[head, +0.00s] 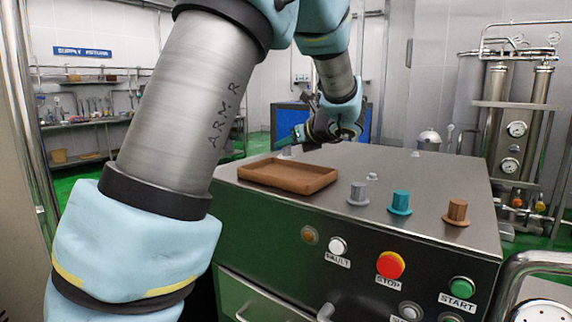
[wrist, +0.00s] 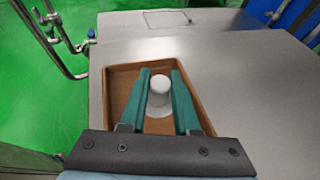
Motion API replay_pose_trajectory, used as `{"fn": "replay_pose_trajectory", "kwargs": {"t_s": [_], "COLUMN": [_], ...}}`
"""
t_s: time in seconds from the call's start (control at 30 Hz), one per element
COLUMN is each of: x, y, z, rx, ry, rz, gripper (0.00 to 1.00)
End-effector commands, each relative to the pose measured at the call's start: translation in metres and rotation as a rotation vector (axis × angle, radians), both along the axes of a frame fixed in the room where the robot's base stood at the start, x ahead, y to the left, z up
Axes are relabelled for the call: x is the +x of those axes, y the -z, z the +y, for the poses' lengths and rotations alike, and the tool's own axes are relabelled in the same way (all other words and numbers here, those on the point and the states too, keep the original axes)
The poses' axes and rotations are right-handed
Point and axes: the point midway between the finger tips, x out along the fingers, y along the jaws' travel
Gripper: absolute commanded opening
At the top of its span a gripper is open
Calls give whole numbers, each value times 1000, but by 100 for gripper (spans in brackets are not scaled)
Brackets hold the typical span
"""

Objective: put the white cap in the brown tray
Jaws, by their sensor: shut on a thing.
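The white cap (wrist: 160,88) sits between the teal fingers of my gripper (wrist: 161,76) in the wrist view, and the gripper is shut on it. In that view, the brown tray (wrist: 199,88) lies below and around the cap, with its rim on both sides. In the head view, the brown tray (head: 290,181) rests on the steel cabinet top. My gripper (head: 296,136) is over the tray's far side there, with the pale cap (head: 287,151) small at its tips. The gap between cap and tray floor is hard to judge.
A grey cap (head: 358,194), a teal cap (head: 400,203) and a brown cap (head: 457,212) stand along the cabinet's front right. Small pale pieces (head: 372,177) stand farther back. Buttons, including the red stop button (head: 391,265), line the front face.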

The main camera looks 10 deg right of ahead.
Motion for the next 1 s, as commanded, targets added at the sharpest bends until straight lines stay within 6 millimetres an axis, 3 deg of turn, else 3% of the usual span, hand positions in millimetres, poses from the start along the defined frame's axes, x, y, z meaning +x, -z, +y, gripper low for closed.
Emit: {"fn": "replay_pose_trajectory", "kwargs": {"t_s": [0.4,0.83,0.87,1.0], "x": [0,0,0,0], "y": [48,56,55,54], "z": [0,0,0,0], "rx": [2,0,-1,0], "ry": [0,0,-1,0], "rz": [0,-1,-2,-1], "gripper": [0,0,33,49]}}
